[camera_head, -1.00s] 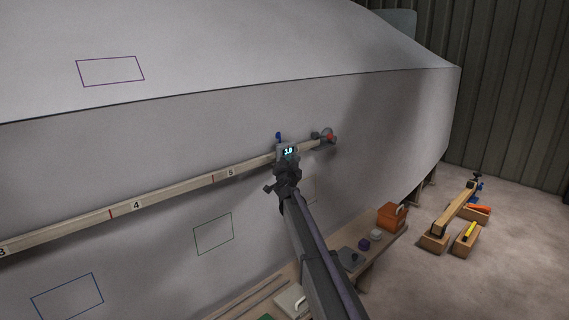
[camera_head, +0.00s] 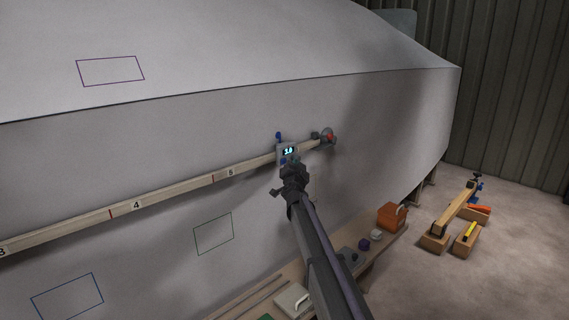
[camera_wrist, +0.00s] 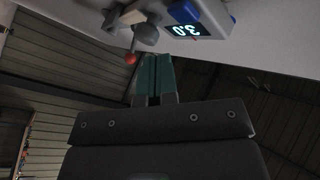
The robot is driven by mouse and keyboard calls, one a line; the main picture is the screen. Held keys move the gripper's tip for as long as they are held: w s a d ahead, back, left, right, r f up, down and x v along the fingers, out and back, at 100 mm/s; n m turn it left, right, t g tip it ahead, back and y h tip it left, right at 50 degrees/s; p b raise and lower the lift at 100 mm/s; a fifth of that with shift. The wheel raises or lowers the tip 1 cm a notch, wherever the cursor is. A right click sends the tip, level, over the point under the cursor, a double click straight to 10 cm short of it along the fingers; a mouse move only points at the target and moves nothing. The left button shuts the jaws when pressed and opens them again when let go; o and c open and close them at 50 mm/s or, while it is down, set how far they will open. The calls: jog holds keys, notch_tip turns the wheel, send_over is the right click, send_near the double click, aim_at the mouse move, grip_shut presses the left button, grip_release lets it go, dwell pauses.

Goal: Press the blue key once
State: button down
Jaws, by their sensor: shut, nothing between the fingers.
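A small grey gauge box (camera_head: 279,151) with a lit display reading 3.0 sits on the long numbered rail. It also shows upside down in the wrist view, with its display (camera_wrist: 186,30) at the top. The blue key (camera_wrist: 184,12) sits beside the display there; in the head view it is small and partly hidden by my gripper. My gripper (camera_head: 291,164) is just below and in front of the box. Its teal fingers (camera_wrist: 154,76) are together and empty, apart from the key in the wrist view.
The rail (camera_head: 165,197) runs along the pale hull (camera_head: 350,120). A blue knob (camera_head: 278,136) stands above the box, and a red-tipped fitting (camera_head: 328,136) is at the rail's right end. A bench with an orange box (camera_head: 391,217) lies below right.

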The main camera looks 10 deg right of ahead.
jog(key=s+d, duration=0.2)
jog(key=shift+s, duration=0.3)
dwell(0.4)
jog(key=s+a+f+n+g+y, duration=0.4)
jog(key=s+f+g, duration=0.25)
jog(key=s, duration=0.35)
jog(key=s+a+f+n+g+y, duration=0.3)
jog(key=s+a+f+n+g, duration=0.15)
jog(key=s+f, duration=0.45)
jog(key=s+d+f+g+h, duration=0.1)
jog(key=s+d+g, duration=0.1)
jog(key=s, duration=0.8)
jog(key=s+d+f+g+h, duration=0.1)
jog(key=s+d+g, duration=0.2)
jog(key=s, duration=0.8)
jog(key=s+d+f+g+h, duration=0.2)
jog(key=s+g, duration=0.1)
jog(key=s, duration=0.7)
jog(key=shift+s+d+n, duration=0.15)
jog(key=shift+d+n, duration=0.1)
jog(key=shift+n, duration=0.1)
